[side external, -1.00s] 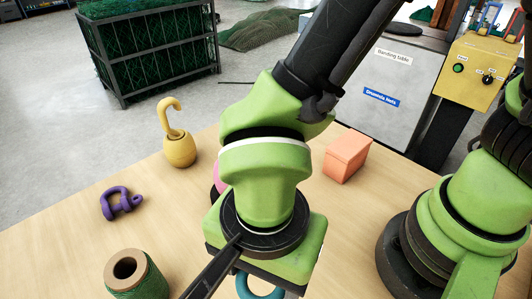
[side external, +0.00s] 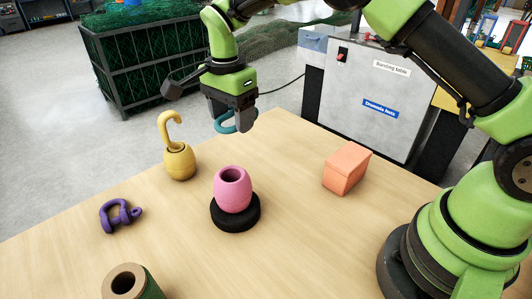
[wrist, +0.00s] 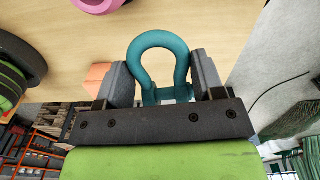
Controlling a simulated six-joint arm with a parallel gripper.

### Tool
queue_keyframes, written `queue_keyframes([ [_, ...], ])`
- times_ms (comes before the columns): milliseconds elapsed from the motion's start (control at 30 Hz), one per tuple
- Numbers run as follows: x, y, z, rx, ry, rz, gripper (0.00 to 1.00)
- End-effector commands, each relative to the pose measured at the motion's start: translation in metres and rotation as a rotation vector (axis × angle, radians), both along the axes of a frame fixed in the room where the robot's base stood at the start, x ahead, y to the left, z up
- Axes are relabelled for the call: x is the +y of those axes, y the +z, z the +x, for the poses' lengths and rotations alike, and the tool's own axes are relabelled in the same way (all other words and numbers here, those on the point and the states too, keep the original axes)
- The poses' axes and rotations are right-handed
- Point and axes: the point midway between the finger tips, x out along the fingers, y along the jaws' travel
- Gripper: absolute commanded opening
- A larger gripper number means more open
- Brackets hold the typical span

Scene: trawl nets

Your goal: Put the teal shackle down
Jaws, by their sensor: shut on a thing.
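The teal shackle (side external: 240,121) is held between the jaws of my gripper (side external: 236,106), above the far edge of the table. In the wrist view the shackle (wrist: 160,55) has its rounded bow pointing away from the gripper. The lower end of the shackle sits between the two dark fingers (wrist: 160,92). In the side view the jaws partly hide the shackle, and it is clear of the table top.
On the wooden table (side external: 285,240) are a pink pot (side external: 233,192) on a black round base (side external: 236,215), a yellow pot with a hook (side external: 179,162), a purple shackle (side external: 119,215), an orange box (side external: 347,170) and a green spool (side external: 135,284). The table's back middle is clear.

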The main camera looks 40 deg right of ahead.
Motion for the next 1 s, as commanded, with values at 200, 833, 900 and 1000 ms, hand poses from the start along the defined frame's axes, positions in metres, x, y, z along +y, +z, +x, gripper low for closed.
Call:
queue_keyframes([
  [200,-0.081,-0.001,0.028,-0.003,-0.081,0.003,0.25],
  [833,-0.121,-0.06,0.034,-0.002,-0.112,0.007,0.25],
  [900,-0.121,-0.074,0.034,-0.003,-0.111,0.006,0.25],
  [1000,-0.121,-0.093,0.034,-0.002,-0.112,0.007,0.25],
])
